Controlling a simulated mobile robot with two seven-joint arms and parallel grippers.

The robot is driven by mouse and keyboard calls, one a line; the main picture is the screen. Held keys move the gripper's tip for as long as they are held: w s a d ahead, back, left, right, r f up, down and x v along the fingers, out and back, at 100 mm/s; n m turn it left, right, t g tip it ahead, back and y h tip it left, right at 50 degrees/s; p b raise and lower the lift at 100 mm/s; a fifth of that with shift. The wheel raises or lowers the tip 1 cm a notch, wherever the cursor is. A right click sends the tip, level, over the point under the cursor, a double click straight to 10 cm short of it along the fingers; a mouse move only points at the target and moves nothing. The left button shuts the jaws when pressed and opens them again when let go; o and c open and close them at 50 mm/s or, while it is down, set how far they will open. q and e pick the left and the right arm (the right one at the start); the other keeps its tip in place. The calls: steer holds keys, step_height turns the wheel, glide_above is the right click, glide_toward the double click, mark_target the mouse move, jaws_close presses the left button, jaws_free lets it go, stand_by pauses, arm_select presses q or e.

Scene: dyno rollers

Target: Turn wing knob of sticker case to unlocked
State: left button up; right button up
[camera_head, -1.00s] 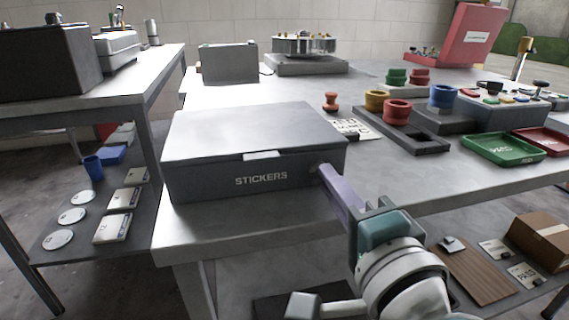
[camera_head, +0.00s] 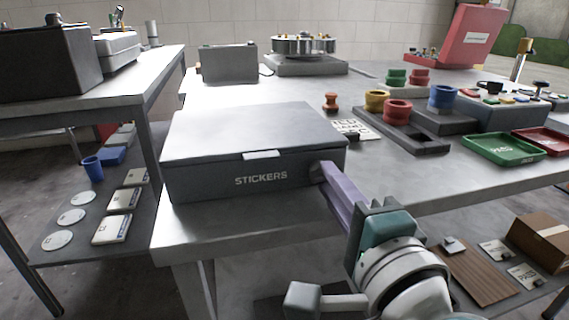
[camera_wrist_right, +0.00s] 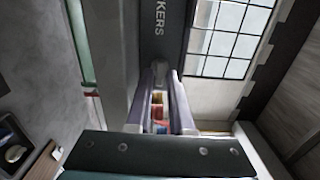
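The sticker case (camera_head: 245,140) is a dark grey box marked STICKERS, lid closed, near the table's front left corner. A light latch tab (camera_head: 262,155) sits at the lid's front edge. The wing knob (camera_head: 316,170) is a small dark piece on the right of the case front, mostly hidden by my fingertips. My right gripper (camera_head: 326,177) reaches it from the front right with long purple fingers. In the right wrist view the fingers (camera_wrist_right: 160,80) have a narrow gap and appear shut on the knob. The knob's exact angle is unclear. My left gripper is not in view.
Green (camera_head: 503,147) and red trays lie further right. A side shelf (camera_head: 75,240) stands left. The table front left of my gripper is clear.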

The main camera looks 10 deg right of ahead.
steer(key=shift+o, duration=1.4)
